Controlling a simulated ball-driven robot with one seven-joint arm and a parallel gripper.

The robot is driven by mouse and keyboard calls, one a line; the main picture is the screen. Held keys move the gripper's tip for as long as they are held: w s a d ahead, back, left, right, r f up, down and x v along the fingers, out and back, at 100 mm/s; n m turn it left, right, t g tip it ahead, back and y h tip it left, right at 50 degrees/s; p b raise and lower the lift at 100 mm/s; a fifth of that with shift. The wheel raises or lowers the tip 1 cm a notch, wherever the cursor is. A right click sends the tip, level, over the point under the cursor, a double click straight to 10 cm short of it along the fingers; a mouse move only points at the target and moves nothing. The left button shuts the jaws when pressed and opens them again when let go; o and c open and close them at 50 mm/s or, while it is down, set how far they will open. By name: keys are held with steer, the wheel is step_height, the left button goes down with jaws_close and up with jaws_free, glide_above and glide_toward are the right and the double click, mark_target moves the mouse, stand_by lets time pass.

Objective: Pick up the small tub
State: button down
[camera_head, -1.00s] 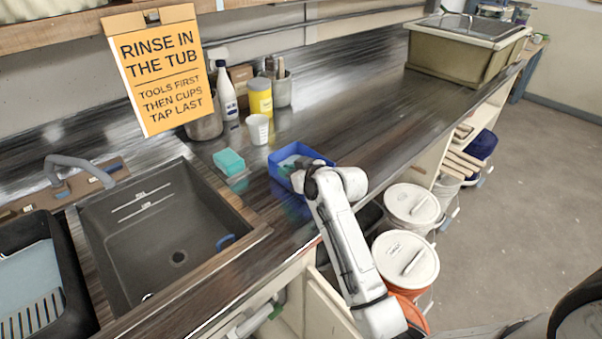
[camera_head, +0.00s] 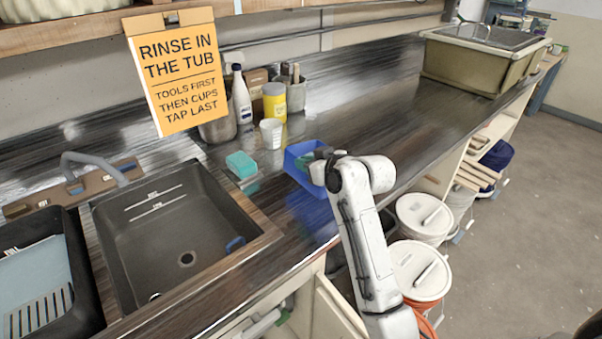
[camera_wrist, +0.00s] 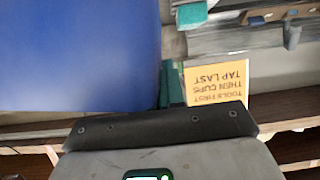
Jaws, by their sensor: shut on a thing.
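The small tub is blue and open-topped (camera_head: 302,178), over the counter to the right of the sink in the head view. My gripper (camera_head: 322,164) is shut on its near right wall. The tub seems held a little above the counter, with a blue reflection under it; the size of the gap is hard to tell. In the wrist view the tub's plain blue side (camera_wrist: 80,55) fills the upper left, against the green fingers of my gripper (camera_wrist: 171,84). My gripper and arm hide part of the tub's right side.
A teal sponge (camera_head: 241,165), a white cup (camera_head: 271,133), a yellow canister (camera_head: 275,102) and a white bottle (camera_head: 241,97) stand behind and left. The sink (camera_head: 180,235) is at left. Lidded buckets (camera_head: 420,270) stand below the counter edge. The counter (camera_head: 400,120) to the right is clear.

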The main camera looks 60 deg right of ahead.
steer(key=s+r, duration=0.1)
steer(key=r, duration=0.1)
steer(key=s+a+r, duration=0.1)
steer(key=s+r, duration=0.1)
steer(key=b+v, duration=0.1)
steer(key=v, duration=0.8)
steer(key=shift+a, duration=0.3)
steer(key=shift+s, duration=0.15)
stand_by(0.7)
